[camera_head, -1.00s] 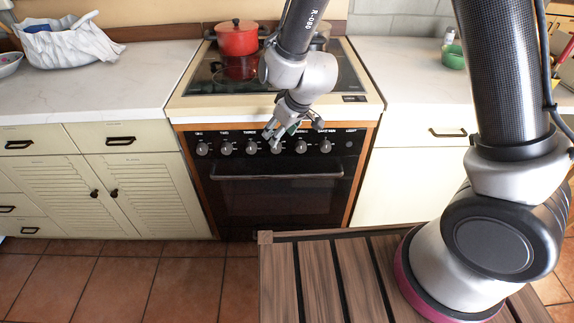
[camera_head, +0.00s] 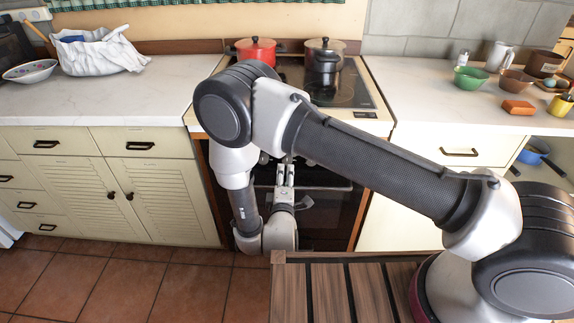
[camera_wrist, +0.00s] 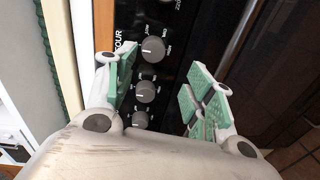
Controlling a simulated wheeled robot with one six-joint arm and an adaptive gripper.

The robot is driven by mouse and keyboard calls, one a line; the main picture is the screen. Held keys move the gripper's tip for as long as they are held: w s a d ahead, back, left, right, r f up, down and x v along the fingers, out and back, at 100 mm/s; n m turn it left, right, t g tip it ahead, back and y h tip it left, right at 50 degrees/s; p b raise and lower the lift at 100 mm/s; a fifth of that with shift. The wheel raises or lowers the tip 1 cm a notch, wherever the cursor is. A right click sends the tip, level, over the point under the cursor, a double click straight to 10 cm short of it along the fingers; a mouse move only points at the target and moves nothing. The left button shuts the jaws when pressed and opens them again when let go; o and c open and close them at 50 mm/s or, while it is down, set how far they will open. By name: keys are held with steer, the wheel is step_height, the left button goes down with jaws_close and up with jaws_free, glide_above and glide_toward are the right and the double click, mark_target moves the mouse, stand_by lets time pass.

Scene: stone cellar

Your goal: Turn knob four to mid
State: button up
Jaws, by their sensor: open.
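The stove's black control panel shows close up in the wrist view, with a column of round grey knobs. The knob beside the partly covered label ending in "OUR", knob four (camera_wrist: 153,49), has LOW, MID and HIGH printed around it. I cannot tell its pointer's direction. My gripper (camera_wrist: 163,66) is open, its green-padded fingers apart on either side of the knob column. Knob four appears near the fingertips, with nothing gripped. In the head view my gripper (camera_head: 287,166) points up at the panel from below, before the oven door. My arm hides most of the knobs there.
Two more knobs, one nearer (camera_wrist: 145,92) and one lower (camera_wrist: 140,119), line up below knob four in the wrist view. The oven handle (camera_head: 335,187) runs close to my gripper. A red pot (camera_head: 256,52) and a steel pot (camera_head: 325,47) stand on the stove.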

steer(key=w+t, duration=0.1)
steer(key=w, duration=0.5)
steer(key=shift+w+d+r+n, duration=0.2)
steer(key=shift+w+d+n, duration=0.15)
steer(key=shift+n, duration=0.05)
steer(key=c, duration=1)
